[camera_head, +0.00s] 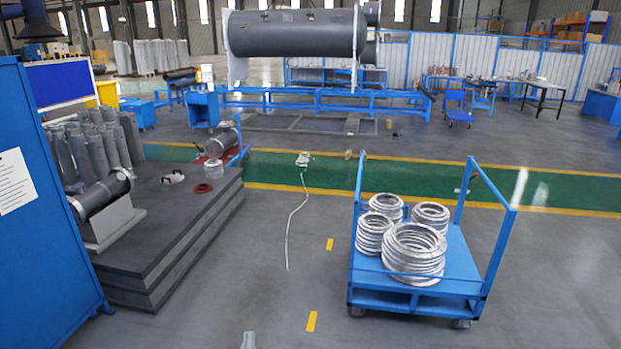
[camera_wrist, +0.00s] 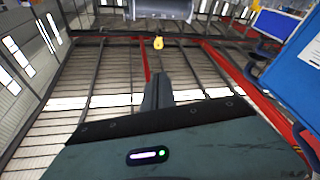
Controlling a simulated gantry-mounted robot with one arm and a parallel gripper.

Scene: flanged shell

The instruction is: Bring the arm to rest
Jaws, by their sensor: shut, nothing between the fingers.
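My gripper (camera_wrist: 158,88) shows in the wrist view as a narrow dark grey pair of fingers beyond the broad dark wrist housing. It is shut and empty, and no object touches it there. The wrist camera looks up toward the roof beams and windows. In the head view a dark flanged shell (camera_head: 103,195) lies on a pale cradle on the grey stacked platform at the left. A small pale grey piece (camera_head: 248,340) shows at the bottom edge of the head view; I cannot tell whether it is part of my gripper.
A blue cart (camera_head: 455,257) with several metal rings stands at the right. A blue cabinet (camera_head: 40,230) fills the left edge. Gray platform (camera_head: 185,235) lies beside it. The floor between platform and cart is mostly clear, with a thin pale cable (camera_head: 291,225).

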